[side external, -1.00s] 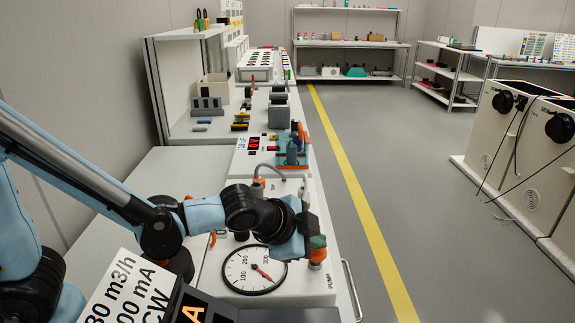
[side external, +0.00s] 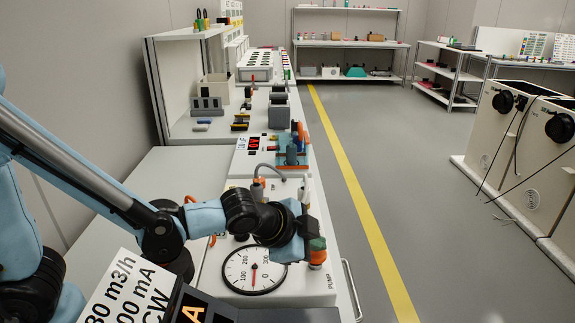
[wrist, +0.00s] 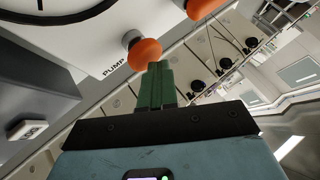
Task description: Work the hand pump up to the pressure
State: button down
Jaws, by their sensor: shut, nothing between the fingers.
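The pump's orange knob (side external: 318,257) stands by the PUMP label on the white panel, at its right edge in the side view. It also shows in the wrist view (wrist: 145,52). My gripper (side external: 317,243) is right above the knob, its green fingers (wrist: 155,72) shut with nothing between them. The fingertips overlap the knob's edge in the wrist view; I cannot tell whether they touch it. The round pressure gauge (side external: 236,284) lies left of the knob.
A second orange part (wrist: 203,6) sits at the top of the wrist view. A blue device (side external: 290,158) and a red display (side external: 253,143) stand farther along the bench. A metal rail (side external: 352,290) runs along its front edge.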

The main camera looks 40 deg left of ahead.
aim_at(313, 255)
jog(key=shift+r, duration=1.4)
notch_tip(313, 255, up, 5)
dwell(0.5)
jog(key=s+a+f+n+g+y, duration=0.1)
jog(key=s+a+f+n+g, duration=0.1)
jog(key=s+a+n, duration=0.8)
jog(key=a, duration=0.4)
jog(key=shift+f+n, duration=0.35)
jog(key=shift+n, duration=0.05)
jog(key=shift+s, duration=0.1)
